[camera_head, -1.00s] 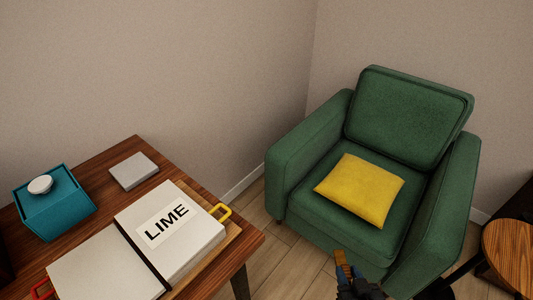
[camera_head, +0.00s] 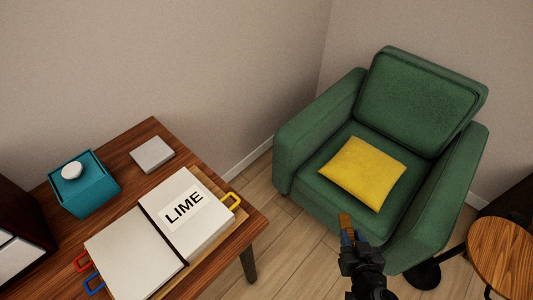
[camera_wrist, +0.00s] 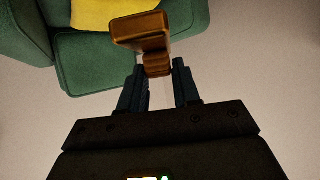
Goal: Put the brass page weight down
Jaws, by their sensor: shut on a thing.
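The brass page weight (camera_wrist: 142,30) is a small brown-gold block with a stem, seen at the tips of my gripper (camera_wrist: 158,85) in the wrist view. My gripper is shut on it. In the head view the page weight (camera_head: 346,221) is small at the end of my gripper (camera_head: 349,240), held up in the air in front of the green armchair. An open book (camera_head: 222,231) marked LIME lies on a board on the wooden table, left of my gripper and apart from it.
A teal box (camera_head: 98,192) with a white knob and a grey square block (camera_head: 152,154) stand on the table (camera_head: 125,148). Yellow, red and blue handles stick out at the board. The green armchair (camera_head: 300,148) holds a yellow cushion (camera_head: 363,172). A round wooden table (camera_head: 503,255) stands at right.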

